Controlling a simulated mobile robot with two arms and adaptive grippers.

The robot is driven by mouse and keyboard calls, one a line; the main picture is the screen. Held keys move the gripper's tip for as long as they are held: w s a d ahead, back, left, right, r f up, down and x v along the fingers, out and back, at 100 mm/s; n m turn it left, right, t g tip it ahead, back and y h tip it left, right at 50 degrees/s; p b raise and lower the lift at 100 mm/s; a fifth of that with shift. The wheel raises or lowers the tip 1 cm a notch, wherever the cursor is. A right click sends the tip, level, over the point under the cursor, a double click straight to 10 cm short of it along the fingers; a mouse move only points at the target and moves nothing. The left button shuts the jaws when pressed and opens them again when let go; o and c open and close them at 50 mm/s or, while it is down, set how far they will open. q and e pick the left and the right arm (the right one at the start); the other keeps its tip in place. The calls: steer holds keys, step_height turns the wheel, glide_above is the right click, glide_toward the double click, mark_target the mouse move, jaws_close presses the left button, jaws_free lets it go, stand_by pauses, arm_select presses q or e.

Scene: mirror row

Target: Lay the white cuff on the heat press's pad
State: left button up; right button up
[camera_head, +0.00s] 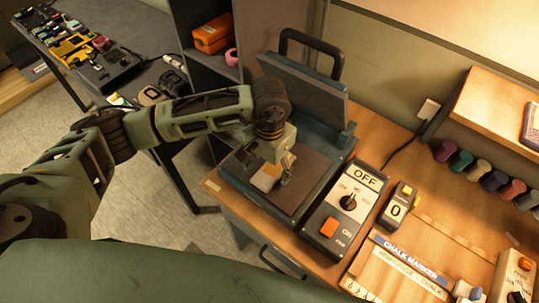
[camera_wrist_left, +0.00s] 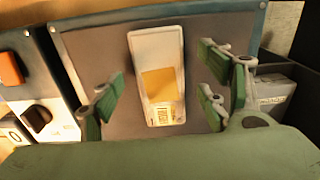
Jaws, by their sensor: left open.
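The heat press (camera_head: 307,92) stands open on the wooden bench, its lid tilted up at the back. A white cuff (camera_wrist_left: 155,44) with an orange-yellow patch and a small printed label lies on the grey pad (camera_wrist_left: 95,55). In the head view the cuff (camera_head: 265,179) shows partly beneath my left gripper (camera_head: 280,178). In the left wrist view my left gripper (camera_wrist_left: 160,100) is open, its green fingers apart on either side of the cuff, with gaps between. The near end of the cuff is close to the wrist's edge. My right gripper is not in view.
A control box (camera_head: 343,215) with an OFF sign, dial and orange button stands right of the press. A counter showing 0 (camera_head: 397,207) is beside it. Several coloured spools (camera_head: 480,172) line the wall. A dark shelf (camera_head: 258,25) rises behind left.

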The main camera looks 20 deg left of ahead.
arm_select(q)
steer(key=shift+f, duration=0.5)
